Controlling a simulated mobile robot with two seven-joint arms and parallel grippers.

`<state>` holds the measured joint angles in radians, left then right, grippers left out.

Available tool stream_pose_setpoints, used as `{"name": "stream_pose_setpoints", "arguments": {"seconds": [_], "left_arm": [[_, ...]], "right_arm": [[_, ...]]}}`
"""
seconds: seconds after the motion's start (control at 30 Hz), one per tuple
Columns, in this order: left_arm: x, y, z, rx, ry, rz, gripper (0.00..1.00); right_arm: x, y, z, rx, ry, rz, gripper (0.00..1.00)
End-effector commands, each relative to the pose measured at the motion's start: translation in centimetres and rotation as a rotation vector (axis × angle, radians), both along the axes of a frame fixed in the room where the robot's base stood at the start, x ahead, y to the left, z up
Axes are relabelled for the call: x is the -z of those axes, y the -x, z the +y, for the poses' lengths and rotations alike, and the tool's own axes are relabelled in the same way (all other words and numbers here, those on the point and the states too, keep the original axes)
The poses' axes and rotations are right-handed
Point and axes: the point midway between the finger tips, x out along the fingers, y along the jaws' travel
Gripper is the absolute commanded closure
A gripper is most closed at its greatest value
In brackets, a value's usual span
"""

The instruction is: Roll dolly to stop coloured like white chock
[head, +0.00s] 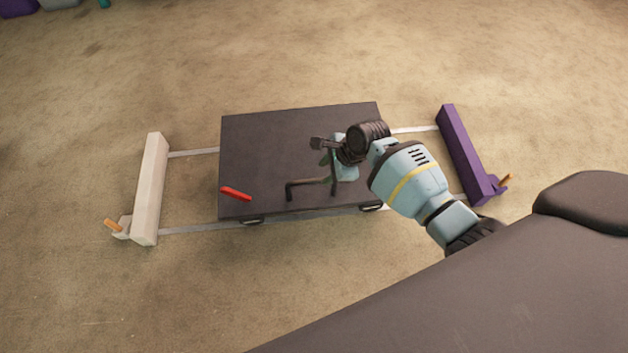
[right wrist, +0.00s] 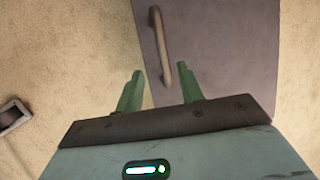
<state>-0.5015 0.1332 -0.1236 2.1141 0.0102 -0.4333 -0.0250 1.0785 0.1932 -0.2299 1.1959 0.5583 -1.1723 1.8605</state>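The dark flat dolly (head: 265,150) stands on two pale rails between a white stop (head: 150,190) at the left and a purple stop (head: 463,150) at the right, with gaps at both ends. A bar handle (head: 310,183) rises from its top; the handle also shows in the right wrist view (right wrist: 160,45). A small white block with an orange piece (head: 114,227) sits against the white stop; I cannot tell if it is the chock. My right gripper (right wrist: 160,88) is open, its fingers short of the handle and nothing between them. My left gripper is out of view.
A red bar (head: 236,193) lies on the dolly's left front part. A small orange piece (head: 504,182) sits at the purple stop's near end. Purple and grey things (head: 20,6) lie far off at the top left. The floor around the rails is clear.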

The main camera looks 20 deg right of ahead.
Motion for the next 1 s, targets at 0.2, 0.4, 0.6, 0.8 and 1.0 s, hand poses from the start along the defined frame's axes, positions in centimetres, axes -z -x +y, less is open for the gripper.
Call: {"name": "stream_pose_setpoints", "arguments": {"seconds": [0.2,0.4,0.6,0.8,1.0], "left_arm": [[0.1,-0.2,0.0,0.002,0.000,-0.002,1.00],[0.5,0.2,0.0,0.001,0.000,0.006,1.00],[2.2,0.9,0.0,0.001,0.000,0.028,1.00],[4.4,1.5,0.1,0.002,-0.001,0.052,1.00],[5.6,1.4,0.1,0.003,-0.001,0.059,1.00]], "right_arm": [[-0.2,-0.5,0.0,0.016,-0.007,0.006,0.62],[0.6,-0.7,0.2,0.014,-0.007,0.007,0.62],[2.8,-1.2,0.9,0.015,-0.007,0.009,0.62],[5.5,-2.0,1.8,0.014,-0.007,0.009,0.62],[7.0,-2.5,2.4,0.014,-0.007,0.008,0.62]]}}
